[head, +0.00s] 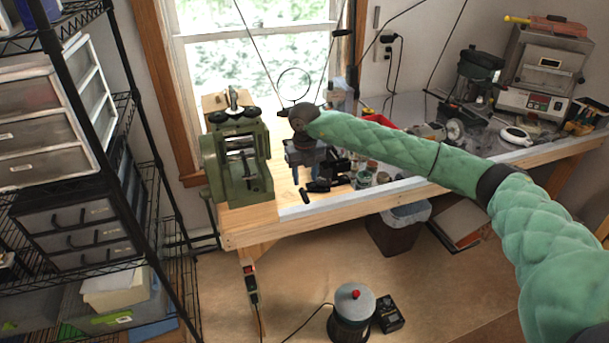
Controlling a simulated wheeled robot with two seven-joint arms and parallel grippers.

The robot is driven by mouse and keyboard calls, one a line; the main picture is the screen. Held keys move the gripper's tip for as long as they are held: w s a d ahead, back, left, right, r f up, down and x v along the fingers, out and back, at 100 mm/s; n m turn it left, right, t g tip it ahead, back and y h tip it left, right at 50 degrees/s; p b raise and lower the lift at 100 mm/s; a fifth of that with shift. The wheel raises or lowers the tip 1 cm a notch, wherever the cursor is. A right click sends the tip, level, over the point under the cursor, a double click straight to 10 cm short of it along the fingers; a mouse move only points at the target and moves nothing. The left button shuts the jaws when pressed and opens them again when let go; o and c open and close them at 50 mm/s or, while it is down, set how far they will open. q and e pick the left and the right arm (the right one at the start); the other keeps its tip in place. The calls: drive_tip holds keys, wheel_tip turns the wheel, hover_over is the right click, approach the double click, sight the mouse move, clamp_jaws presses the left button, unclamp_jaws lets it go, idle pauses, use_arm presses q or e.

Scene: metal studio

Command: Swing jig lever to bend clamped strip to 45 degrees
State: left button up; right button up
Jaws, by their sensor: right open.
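My right arm reaches in from the right over the bench in the head view. Its dark right gripper (307,150) hangs at the arm's end above the bench, just right of the green machine. It is open, but its fingertips are small and hard to make out. A grey block-like piece shows right at it; I cannot tell whether they touch. I cannot pick out the jig, its lever or the clamped strip with certainty, and the arm's end covers part of that area. My left gripper is not in view.
A green roller machine (238,168) stands on the left end of the wooden bench (250,236). Black tools (325,185) and small jars (363,178) lie right of the gripper. Wire shelving (130,120) stands at left. A grey pot (352,308) sits on the floor.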

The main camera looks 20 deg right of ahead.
sight(305, 194)
wheel_tip(305, 194, down, 8)
drive_tip(key=shift+b, duration=0.95)
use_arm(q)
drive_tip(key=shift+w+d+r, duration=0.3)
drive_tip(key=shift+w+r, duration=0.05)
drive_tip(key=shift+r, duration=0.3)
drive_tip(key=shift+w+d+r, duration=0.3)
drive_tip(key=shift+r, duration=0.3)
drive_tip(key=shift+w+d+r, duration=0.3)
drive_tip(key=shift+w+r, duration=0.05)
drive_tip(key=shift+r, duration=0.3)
use_arm(e)
drive_tip(key=shift+f, duration=0.5)
drive_tip(key=shift+a, duration=0.1)
clamp_jaws()
